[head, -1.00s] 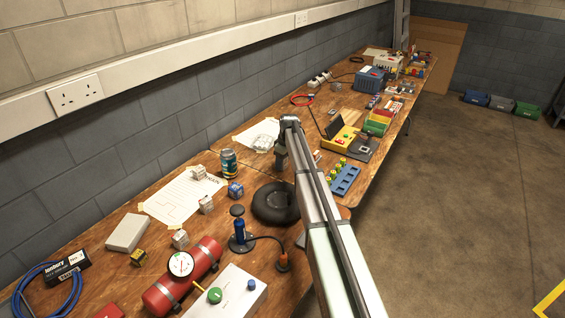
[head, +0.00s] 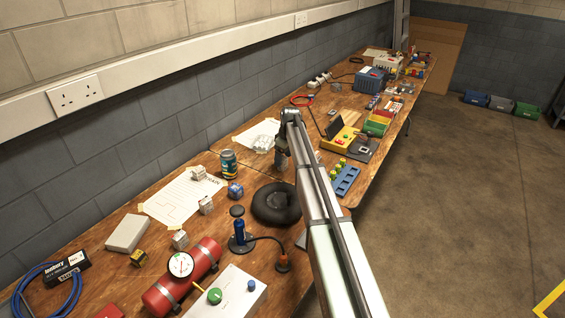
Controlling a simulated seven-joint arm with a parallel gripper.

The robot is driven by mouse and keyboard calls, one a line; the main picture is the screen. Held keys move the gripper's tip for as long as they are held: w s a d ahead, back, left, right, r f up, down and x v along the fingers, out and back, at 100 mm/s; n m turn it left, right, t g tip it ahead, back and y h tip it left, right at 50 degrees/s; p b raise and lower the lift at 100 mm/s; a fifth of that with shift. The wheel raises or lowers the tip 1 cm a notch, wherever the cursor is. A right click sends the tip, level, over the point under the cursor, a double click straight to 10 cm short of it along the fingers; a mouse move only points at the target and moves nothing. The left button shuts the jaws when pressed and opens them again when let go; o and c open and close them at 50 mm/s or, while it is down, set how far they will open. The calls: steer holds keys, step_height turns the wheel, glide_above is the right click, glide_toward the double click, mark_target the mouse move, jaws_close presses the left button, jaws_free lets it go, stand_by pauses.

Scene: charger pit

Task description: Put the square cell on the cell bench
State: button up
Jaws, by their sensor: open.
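My gripper (head: 281,161) hangs at the end of my arm over the middle of the long wooden bench, between the black ring cushion and the sheet at the wall. It is small here; I see nothing held in it. I cannot tell for sure which thing is the square cell. A small pale square piece (head: 364,149) sits on a dark grey plate (head: 358,157), right of my gripper; this plate may be the cell bench, but I cannot confirm it. A blue rack (head: 347,181) with several yellow-green round cells (head: 340,163) stands nearer, partly beside my arm.
Near my gripper are a can (head: 228,163), a black ring cushion (head: 276,203) and a blue pump (head: 240,236). A red cylinder (head: 185,277) lies nearer. My arm hides part of the bench.

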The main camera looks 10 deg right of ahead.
step_height(320, 180, up, 9)
steer(key=d, duration=0.1)
steer(key=shift+s+f, duration=0.2)
steer(key=shift+s, duration=0.25)
